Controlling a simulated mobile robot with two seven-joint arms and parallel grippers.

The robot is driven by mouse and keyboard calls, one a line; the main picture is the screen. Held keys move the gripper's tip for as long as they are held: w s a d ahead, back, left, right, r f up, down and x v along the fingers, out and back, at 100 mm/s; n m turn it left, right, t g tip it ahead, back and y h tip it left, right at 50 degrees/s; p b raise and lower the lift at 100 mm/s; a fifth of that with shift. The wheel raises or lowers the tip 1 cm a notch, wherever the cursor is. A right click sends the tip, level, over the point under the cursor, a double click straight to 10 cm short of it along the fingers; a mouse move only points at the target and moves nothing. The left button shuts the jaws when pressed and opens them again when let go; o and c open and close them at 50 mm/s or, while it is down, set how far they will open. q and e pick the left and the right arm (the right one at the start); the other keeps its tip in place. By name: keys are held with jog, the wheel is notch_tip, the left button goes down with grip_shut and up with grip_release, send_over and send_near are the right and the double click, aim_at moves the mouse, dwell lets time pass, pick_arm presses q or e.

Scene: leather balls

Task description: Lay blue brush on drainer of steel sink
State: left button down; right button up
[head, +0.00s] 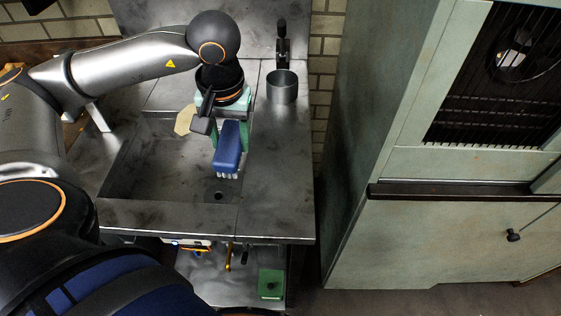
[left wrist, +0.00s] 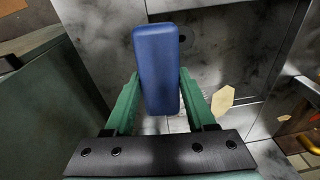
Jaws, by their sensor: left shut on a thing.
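My left gripper (head: 230,132), with green fingers, is shut on the blue brush (head: 229,148). The brush has a blue back and pale bristles at its near end. It is held above the right part of the basin of the steel sink (head: 165,165), close to the drainer (head: 275,160) on the right. In the left wrist view the brush (left wrist: 157,65) stands out between the green fingers (left wrist: 160,105). The near part of the drainer is bare. My right gripper is not in view.
A steel cup (head: 283,90) stands at the back of the drainer, in front of a dark tap (head: 283,45). A beige flat piece (head: 184,120) lies by the basin's back. A green cabinet (head: 440,220) stands to the right. A green block (head: 271,283) is on the shelf below.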

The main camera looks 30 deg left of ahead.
pick_arm(q)
jog(key=s+a+r+h+b, duration=0.1)
jog(key=a+r, duration=0.1)
jog(key=a, duration=0.1)
jog(key=shift+n+g, duration=0.3)
jog(key=shift+g, duration=0.1)
jog(key=w+d+f, duration=0.2)
jog(key=w, duration=0.1)
jog(key=w+d+f+p, duration=0.1)
jog(key=w+d+f, duration=0.1)
jog(key=w+f, duration=0.1)
jog(key=w+d+f+p, duration=0.1)
jog(key=w+d+f, duration=0.1)
jog(key=w, duration=0.2)
jog(key=shift+w+f, duration=0.2)
jog(key=shift+f, duration=0.05)
jog(key=shift+w+d+f, duration=0.3)
jog(key=shift+w+f, duration=0.2)
jog(key=shift+f, duration=0.2)
notch_tip(320, 180, down, 3)
jog(key=shift+w+f+p, duration=0.1)
jog(key=shift+p, duration=0.45)
jog(key=shift+f, duration=0.1)
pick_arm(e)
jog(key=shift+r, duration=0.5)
